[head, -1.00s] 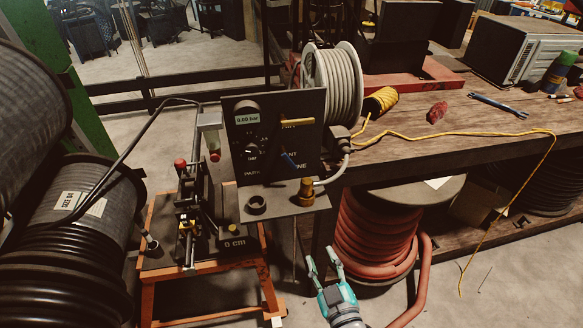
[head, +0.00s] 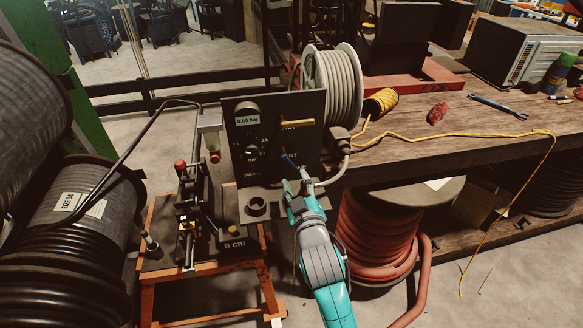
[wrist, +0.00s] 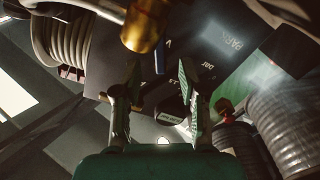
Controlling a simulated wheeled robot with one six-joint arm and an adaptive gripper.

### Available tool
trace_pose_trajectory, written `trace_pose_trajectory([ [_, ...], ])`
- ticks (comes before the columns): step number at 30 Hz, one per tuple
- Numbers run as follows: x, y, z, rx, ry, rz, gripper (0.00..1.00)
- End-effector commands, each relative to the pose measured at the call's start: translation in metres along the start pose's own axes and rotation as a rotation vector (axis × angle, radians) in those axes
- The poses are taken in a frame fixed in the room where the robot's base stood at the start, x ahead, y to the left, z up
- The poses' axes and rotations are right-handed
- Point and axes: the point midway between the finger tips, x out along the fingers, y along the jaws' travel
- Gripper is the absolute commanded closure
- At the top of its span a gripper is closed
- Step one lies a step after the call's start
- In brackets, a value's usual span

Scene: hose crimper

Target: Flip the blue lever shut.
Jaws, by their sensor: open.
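The dark panel (head: 238,135) stands upright at the centre of the head view, with a gauge reading 0.00 bar. The blue lever (head: 289,160) is a small dark blue bar low on the panel's right half, slanting and partly hidden by my gripper. In the wrist view a sliver of blue (wrist: 158,60) shows between the fingers. My gripper (head: 297,184) is in front of the panel, just below the lever, with its fingers apart and nothing between them. Its two fingers (wrist: 160,78) point toward the panel in the wrist view. I cannot tell whether they touch the lever.
A yellow lever (head: 297,122) sits above the blue one. A brass fitting (wrist: 143,25) is close to my fingers in the wrist view. A black ring (head: 256,207) sits on the ledge. A workbench (head: 450,130) stands right, with a red hose reel (head: 375,235) below.

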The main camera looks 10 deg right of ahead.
Motion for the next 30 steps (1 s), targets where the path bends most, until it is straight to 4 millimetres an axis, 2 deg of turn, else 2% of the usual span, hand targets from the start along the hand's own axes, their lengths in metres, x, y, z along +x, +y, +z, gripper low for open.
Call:
trace_pose_trajectory([
  [3,0.022,0.000,-0.001,0.000,0.000,0.001,0.58],
  [10,0.051,0.000,-0.001,-0.001,0.001,0.000,0.58],
  [15,0.059,0.000,0.000,-0.001,0.000,0.000,0.58],
  [23,0.060,0.000,0.000,-0.001,0.000,0.000,0.58],
  [24,0.060,0.000,0.000,-0.001,0.000,0.000,0.63],
  [28,0.060,0.000,0.000,-0.001,0.000,0.000,0.96],
  [29,0.060,0.000,0.000,-0.001,0.000,0.000,1.00],
  [30,0.060,0.000,0.000,-0.001,0.000,0.000,1.00],
])
